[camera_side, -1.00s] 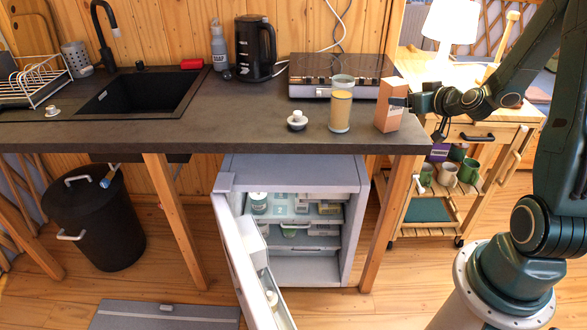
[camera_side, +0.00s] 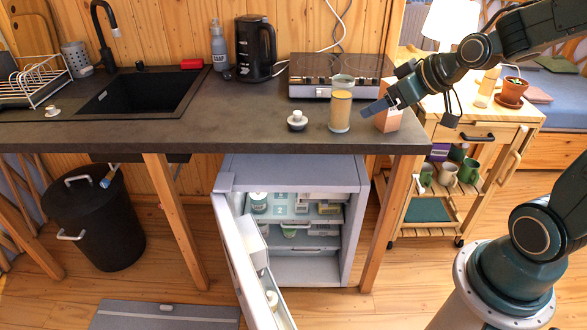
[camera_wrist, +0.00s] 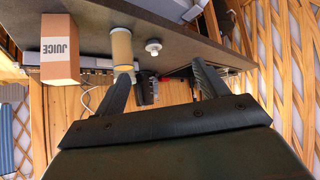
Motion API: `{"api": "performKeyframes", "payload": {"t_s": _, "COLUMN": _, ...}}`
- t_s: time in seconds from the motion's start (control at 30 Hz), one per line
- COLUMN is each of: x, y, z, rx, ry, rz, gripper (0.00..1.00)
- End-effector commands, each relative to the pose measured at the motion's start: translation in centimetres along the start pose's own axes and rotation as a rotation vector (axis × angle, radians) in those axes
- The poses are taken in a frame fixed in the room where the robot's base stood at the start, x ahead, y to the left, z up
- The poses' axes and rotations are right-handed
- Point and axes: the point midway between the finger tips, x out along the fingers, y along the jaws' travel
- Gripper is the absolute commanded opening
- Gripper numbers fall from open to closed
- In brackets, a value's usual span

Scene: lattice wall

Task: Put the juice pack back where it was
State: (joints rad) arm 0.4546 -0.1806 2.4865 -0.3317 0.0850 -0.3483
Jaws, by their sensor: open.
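The juice pack (camera_side: 391,121) is an orange-brown carton. It stands near the right end of the dark counter in the side view, its upper part hidden behind my gripper. My gripper (camera_side: 368,108) is above the counter, in front of the pack and right of a tan canister. In the wrist view my jaws (camera_wrist: 165,75) are apart with nothing held between them, and the pack lies outside them to the left.
The hob (camera_side: 325,75) is behind. Below, the fridge (camera_side: 352,205) stands open, its door (camera_side: 240,255) swung forward, with items on its shelves.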

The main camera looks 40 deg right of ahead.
Motion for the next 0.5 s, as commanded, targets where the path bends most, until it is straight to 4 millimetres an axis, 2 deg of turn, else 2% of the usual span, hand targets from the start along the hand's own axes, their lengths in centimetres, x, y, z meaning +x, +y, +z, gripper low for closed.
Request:
{"api": "performKeyframes", "payload": {"t_s": 0.03, "x": -1.1, "y": -1.2, "z": 0.0, "rx": -0.016, "ry": -0.017, "rz": -0.008, "gripper": 0.73}}
{"api": "performKeyframes", "payload": {"t_s": 0.2, "x": -4.4, "y": -3.9, "z": 1.4, "rx": -0.027, "ry": -0.104, "rz": -0.017, "gripper": 0.73}}
{"api": "performKeyframes", "payload": {"t_s": 0.5, "x": -10.8, "y": -7.0, "z": 4.9, "rx": -0.001, "ry": -0.231, "rz": -0.009, "gripper": 0.73}}
